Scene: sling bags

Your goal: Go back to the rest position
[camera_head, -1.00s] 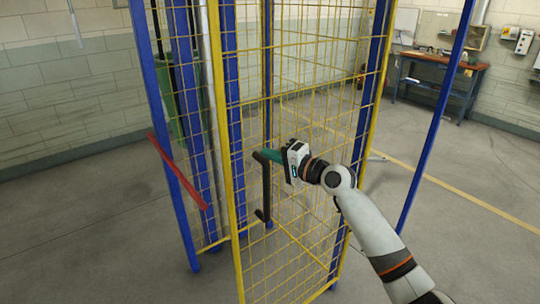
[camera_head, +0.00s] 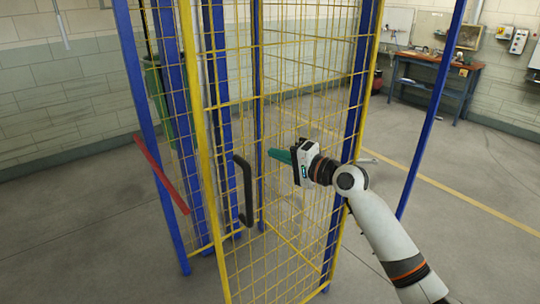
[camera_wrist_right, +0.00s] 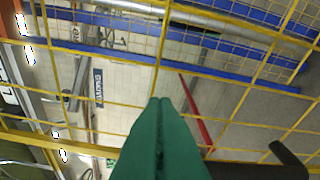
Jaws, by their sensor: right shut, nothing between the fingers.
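My right gripper (camera_head: 272,154) has green fingers and is in front of the yellow mesh door of a blue-framed cage. It is shut and empty, to the right of the black door handle (camera_head: 246,190) and apart from it. In the right wrist view the closed green fingers (camera_wrist_right: 162,102) point at the mesh, and the black handle (camera_wrist_right: 288,160) shows at the lower right. My left gripper is not in view.
The mesh cage (camera_head: 204,150) stands close in front of me. A red bar (camera_head: 161,175) is at its left side. A blue post (camera_head: 432,120) rises to the right of my arm. A workbench (camera_head: 436,72) stands at the back right. The floor (camera_head: 460,180) on the right is clear.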

